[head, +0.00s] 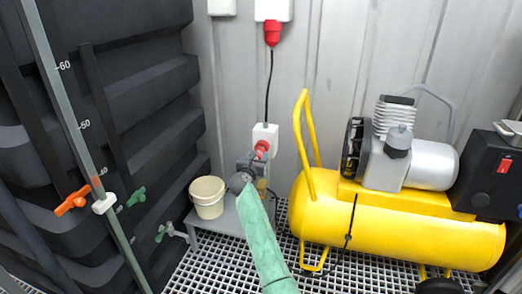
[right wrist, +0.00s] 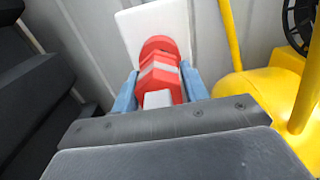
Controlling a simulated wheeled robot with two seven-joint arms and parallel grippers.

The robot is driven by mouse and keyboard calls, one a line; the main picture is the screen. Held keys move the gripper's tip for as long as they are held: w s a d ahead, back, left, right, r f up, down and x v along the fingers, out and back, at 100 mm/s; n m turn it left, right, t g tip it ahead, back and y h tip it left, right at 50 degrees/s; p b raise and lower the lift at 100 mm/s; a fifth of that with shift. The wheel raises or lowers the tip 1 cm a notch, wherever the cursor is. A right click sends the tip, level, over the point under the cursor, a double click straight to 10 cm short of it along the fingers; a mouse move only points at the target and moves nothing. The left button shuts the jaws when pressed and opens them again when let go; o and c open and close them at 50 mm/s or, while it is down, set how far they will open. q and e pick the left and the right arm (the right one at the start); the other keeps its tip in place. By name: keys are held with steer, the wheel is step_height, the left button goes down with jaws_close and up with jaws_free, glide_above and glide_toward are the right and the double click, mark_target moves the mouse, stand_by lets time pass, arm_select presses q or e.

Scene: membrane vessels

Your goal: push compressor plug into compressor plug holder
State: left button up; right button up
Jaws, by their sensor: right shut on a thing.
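The compressor plug (right wrist: 160,72), red with a pale band, sits between the two blue fingers of my right gripper (right wrist: 161,88). The gripper is shut on it. The plug's far end meets or overlaps the white compressor plug holder (right wrist: 136,28) on the wall; I cannot tell how deep it sits. In the head view the holder (head: 265,132) is a white box, with the red plug (head: 262,147) at its lower front. My left gripper is not in view.
A yellow compressor (head: 400,222) stands to the right, its handle (head: 303,120) close to the holder. A cream bucket (head: 208,197) stands on a low grey bench (head: 222,222) to the left. Another red plug (head: 272,33) hangs above with a black cable. Dark ribbed tanks (head: 150,90) fill the left.

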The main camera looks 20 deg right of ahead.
steer(key=shift+p+v, duration=0.7)
steer(key=shift+v, duration=1.55)
steer(key=shift+r, duration=0.1)
